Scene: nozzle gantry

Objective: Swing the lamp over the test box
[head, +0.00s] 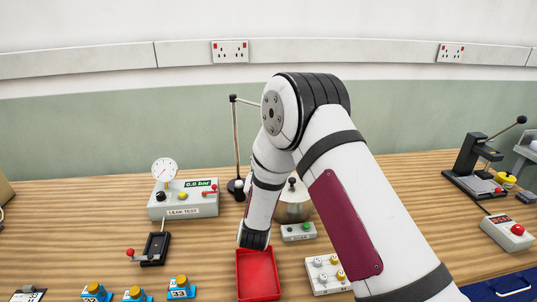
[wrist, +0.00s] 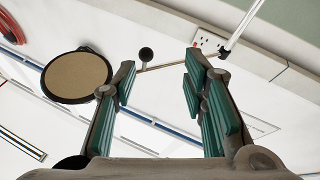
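The lamp's dark upright post (head: 236,140) stands at the back of the bench, and its thin upper arm runs right behind my arm. A grey cone-shaped shade (head: 296,208), probably the lamp's, is partly hidden by my arm. In the wrist view a tan disc with a dark rim (wrist: 78,75), perhaps the shade's underside, lies left of my gripper. My gripper (wrist: 165,80) is open. A thin rod with a dark ball (wrist: 146,55) appears between its fingers; contact is unclear. The head view hides the fingers. The leak test box (head: 183,202), with a gauge, stands left of the post.
A red tray (head: 257,275) lies below my wrist. A small box with a green button (head: 298,232) and a white box with knobs (head: 327,275) are right of it. A black lever unit (head: 155,248) stands before the test box. A press (head: 475,165) stands far right.

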